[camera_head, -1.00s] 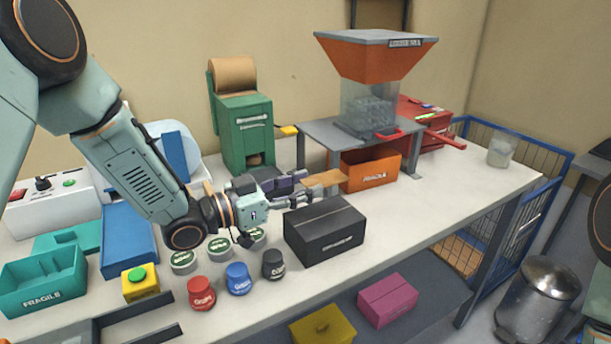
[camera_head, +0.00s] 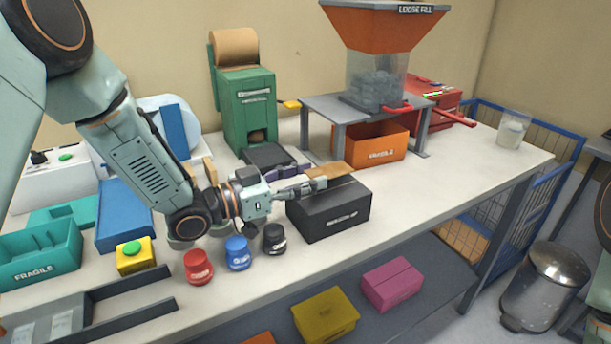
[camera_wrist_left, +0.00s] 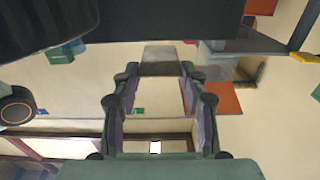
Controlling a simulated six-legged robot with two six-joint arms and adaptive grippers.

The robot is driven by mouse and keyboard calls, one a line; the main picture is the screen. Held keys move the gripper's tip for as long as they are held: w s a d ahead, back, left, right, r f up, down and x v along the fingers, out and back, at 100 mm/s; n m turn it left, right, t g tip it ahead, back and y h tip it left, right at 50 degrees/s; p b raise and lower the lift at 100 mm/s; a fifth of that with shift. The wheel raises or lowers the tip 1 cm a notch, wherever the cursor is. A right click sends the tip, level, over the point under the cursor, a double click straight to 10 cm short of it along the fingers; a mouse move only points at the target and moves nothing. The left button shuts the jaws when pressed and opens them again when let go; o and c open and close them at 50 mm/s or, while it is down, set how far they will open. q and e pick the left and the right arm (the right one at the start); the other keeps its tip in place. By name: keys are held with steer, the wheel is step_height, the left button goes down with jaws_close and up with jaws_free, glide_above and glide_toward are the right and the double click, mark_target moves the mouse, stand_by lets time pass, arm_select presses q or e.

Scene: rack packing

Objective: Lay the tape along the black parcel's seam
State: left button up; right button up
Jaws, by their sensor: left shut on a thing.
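The black parcel (camera_head: 338,220) sits closed on the bench, right of the coloured jars. My left gripper (camera_head: 312,184) is shut on a short tan strip of tape (camera_head: 330,171). The strip is level and appears over the back part of the parcel's top; I cannot tell whether it touches. The seam is not clear to see. In the left wrist view, a grey-brown piece, likely the tape (camera_wrist_left: 160,58), lies between the fingertips. A dark mass along the top of that view may be the parcel. My right gripper is not in view.
An orange bin (camera_head: 377,143) stands under the loose-fill hopper (camera_head: 384,32) behind the parcel. Red (camera_head: 198,267), blue (camera_head: 238,253) and black (camera_head: 274,238) jars stand in front of my left wrist. The bench right of the parcel is clear.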

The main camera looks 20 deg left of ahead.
arm_select(q)
steer(key=shift+s+r, duration=0.15)
steer(key=shift+w+d+f, duration=0.15)
steer(key=shift+w+f, duration=0.1)
steer(key=shift+w, duration=0.15)
steer(key=shift+s+r, duration=0.15)
steer(key=shift+s, duration=0.2)
steer(key=shift+w+f, duration=0.3)
steer(key=shift+f, duration=0.2)
steer(key=shift+b, duration=0.3)
steer(key=shift+s, duration=0.2)
steer(key=shift+f, duration=0.15)
steer(key=shift+w+f, duration=0.15)
steer(key=shift+f, duration=0.05)
steer(key=shift+f+b, duration=0.15)
steer(key=shift+b, duration=0.2)
